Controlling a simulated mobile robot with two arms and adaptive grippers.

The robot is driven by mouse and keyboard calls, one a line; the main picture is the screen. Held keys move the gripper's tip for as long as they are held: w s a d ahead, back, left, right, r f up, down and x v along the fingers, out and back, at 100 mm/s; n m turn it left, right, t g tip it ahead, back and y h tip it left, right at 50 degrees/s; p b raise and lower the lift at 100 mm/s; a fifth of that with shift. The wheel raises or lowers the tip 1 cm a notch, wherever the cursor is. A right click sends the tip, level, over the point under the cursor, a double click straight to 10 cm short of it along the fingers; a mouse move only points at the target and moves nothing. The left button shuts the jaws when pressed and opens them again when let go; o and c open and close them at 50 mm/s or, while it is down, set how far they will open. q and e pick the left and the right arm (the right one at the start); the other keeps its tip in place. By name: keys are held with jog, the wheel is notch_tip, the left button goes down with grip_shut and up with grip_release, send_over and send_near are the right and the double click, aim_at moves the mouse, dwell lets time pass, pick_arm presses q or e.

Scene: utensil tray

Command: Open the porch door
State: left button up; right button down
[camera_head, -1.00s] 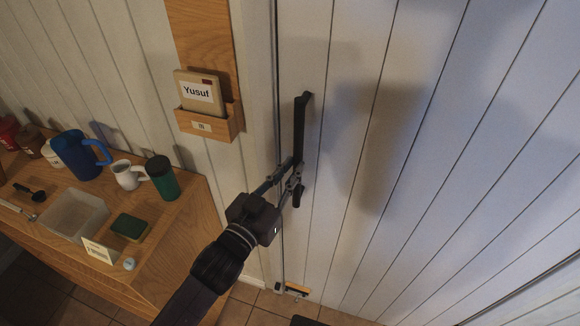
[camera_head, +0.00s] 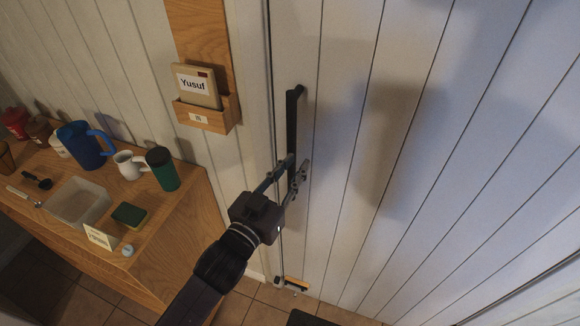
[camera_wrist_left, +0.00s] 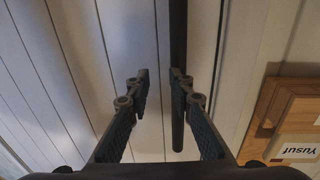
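The porch door (camera_head: 345,150) is pale, with vertical grooves, and looks shut against its frame. Its long black bar handle (camera_head: 293,120) stands upright near the door's left edge. It also shows in the left wrist view as a dark bar (camera_wrist_left: 178,40). My left gripper (camera_head: 295,168) is at the lower part of the handle and hides some of it. In the left wrist view its two fingers (camera_wrist_left: 160,92) are apart. The handle passes behind the right-hand finger; I cannot tell whether they touch. My right gripper is not in view.
A wooden holder (camera_head: 212,115) with a "Yusuf" card hangs left of the door. A wooden cabinet (camera_head: 185,235) at left carries a blue pitcher (camera_head: 82,148), a green cup (camera_head: 162,170), a clear tray (camera_head: 60,203) and a sponge (camera_head: 130,214).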

pick_arm(q)
jog(key=shift+o, duration=0.9)
jog(key=shift+a, duration=0.2)
jog(key=w+a+v, duration=0.1)
jog(key=a+v, duration=0.1)
jog(key=v, duration=1)
jog(key=shift+f, duration=0.25)
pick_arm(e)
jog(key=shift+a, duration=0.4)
pick_arm(q)
jog(key=shift+a, duration=0.1)
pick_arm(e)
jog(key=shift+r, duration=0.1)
pick_arm(q)
jog(key=shift+f, duration=0.1)
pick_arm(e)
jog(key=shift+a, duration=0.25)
